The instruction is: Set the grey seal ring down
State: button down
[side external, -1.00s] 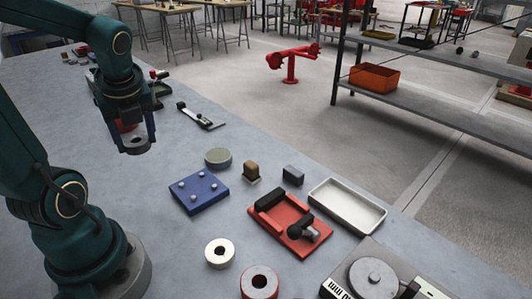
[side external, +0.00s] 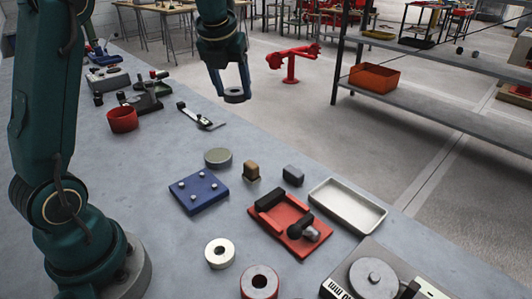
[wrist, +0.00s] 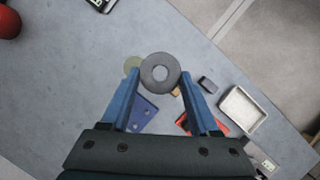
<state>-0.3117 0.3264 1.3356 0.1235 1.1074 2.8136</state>
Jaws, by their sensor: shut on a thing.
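The grey seal ring (side external: 234,95) is held between the fingertips of my gripper (side external: 233,92). In the side view it hangs high, with its hole facing up or down, clear of the bench.
The bench (side external: 150,170) holds a blue plate with pegs (side external: 198,192), a round disc (side external: 218,157), a red fixture (side external: 290,222), a white tray (side external: 347,205), a pale ring (side external: 219,253) and a red cup (side external: 123,119). Bare bench lies left of the blue plate.

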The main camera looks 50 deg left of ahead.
jog(key=w+d+f+m+h, duration=0.1)
jog(key=w+d+f+m, duration=0.15)
jog(key=w+d, duration=0.35)
jog(key=m+h, duration=0.2)
jog(key=m, duration=0.4)
send_over(347, 208)
jog(key=s, duration=0.2)
notch_tip(347, 208, down, 8)
jog(key=shift+w+a+f+t, duration=0.1)
jog(key=shift+w+f+t, duration=0.1)
jog(key=shift+f, duration=0.35)
jog(key=shift+w+f+t, duration=0.1)
jog(key=shift+f+t, duration=0.1)
jog(key=shift+f, duration=2.7)
jog(key=shift+f, duration=0.2)
jog(key=shift+c, duration=0.6)
grip_release()
